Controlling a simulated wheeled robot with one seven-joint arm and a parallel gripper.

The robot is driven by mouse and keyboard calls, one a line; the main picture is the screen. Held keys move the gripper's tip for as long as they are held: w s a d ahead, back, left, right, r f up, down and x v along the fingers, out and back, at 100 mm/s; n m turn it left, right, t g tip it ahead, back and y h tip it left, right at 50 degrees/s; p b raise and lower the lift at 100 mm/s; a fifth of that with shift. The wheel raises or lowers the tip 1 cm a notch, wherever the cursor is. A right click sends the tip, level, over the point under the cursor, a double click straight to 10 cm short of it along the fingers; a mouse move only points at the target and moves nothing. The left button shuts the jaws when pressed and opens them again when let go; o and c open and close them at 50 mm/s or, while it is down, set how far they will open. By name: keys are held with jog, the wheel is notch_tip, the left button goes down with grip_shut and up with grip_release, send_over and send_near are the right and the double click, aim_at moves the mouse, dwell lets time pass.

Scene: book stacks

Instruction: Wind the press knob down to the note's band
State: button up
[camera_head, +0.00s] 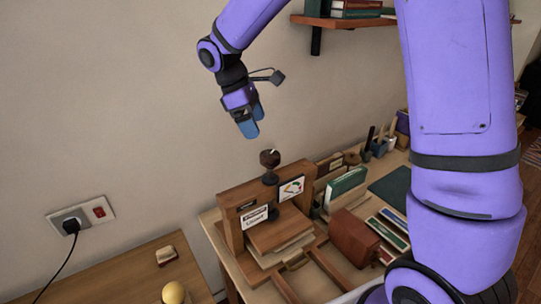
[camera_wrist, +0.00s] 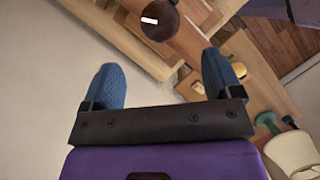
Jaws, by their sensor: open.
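The press (camera_head: 266,220) is a brown wooden frame on the bench, with boards and paper stacked under it. Its dark round knob (camera_head: 270,158) stands on top of a spindle. The knob also shows in the wrist view (camera_wrist: 160,20), with a white mark on it. A white note (camera_head: 291,188) with a coloured dial drawing is fixed to the press's front right. A label (camera_head: 254,217) hangs beside it; its text is too small to read. My gripper (camera_head: 249,125) is open and empty, above and a little left of the knob, not touching it. Its blue fingers (camera_wrist: 165,85) are spread.
Upright books (camera_head: 345,188) and a brown block (camera_head: 354,238) stand right of the press. Tool pots (camera_head: 378,147) are behind. A wall shelf (camera_head: 340,21) is above. Space around the knob is clear.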

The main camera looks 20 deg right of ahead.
aim_at(270, 154)
jog(key=x, duration=1)
jog(key=shift+s+d+f, duration=0.1)
jog(key=shift+d+f, duration=0.1)
jog(key=shift+f, duration=0.1)
jog(key=c, duration=0.9)
jog(key=shift+m+g, duration=0.4)
jog(key=shift+m, duration=0.8)
